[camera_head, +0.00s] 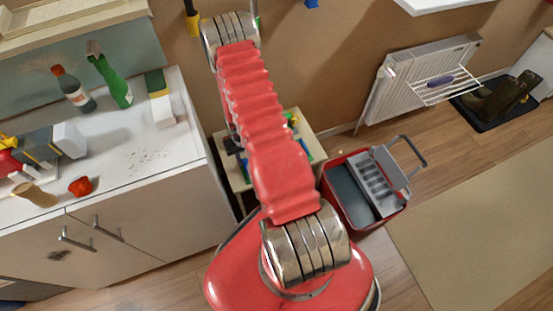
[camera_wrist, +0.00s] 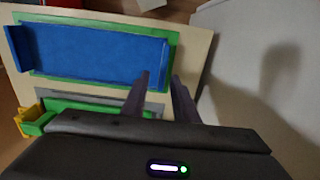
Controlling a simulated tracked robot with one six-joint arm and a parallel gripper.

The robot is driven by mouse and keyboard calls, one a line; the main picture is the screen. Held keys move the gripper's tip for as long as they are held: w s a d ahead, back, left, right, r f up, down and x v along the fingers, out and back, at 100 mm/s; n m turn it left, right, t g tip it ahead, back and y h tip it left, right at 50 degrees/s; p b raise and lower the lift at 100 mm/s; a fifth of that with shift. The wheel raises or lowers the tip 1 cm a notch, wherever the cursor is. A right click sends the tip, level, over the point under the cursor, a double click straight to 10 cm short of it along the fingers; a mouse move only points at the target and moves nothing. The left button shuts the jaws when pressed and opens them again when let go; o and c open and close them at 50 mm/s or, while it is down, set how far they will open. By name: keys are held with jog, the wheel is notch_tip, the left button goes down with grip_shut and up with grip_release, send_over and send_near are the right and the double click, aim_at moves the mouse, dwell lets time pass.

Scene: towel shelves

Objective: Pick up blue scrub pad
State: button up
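A flat blue rectangular piece (camera_wrist: 90,50) with raised blue ends lies in a green frame (camera_wrist: 172,65) in the wrist view. I cannot tell for sure whether it is the blue scrub pad. In the head view my red arm hides the gripper and much of the small table (camera_head: 236,176), where bits of green and blue show.
A white counter (camera_head: 140,135) with bottles and a yellow-green sponge (camera_head: 155,83) stands left of the small table. An open red toolbox (camera_head: 335,190) stands on the floor to the right. A yellow piece (camera_wrist: 28,115) lies beside the green parts.

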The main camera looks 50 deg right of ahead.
jog(key=shift+a+f, duration=0.1)
jog(key=shift+f, duration=2.1)
jog(key=shift+c, duration=0.7)
grip_shut()
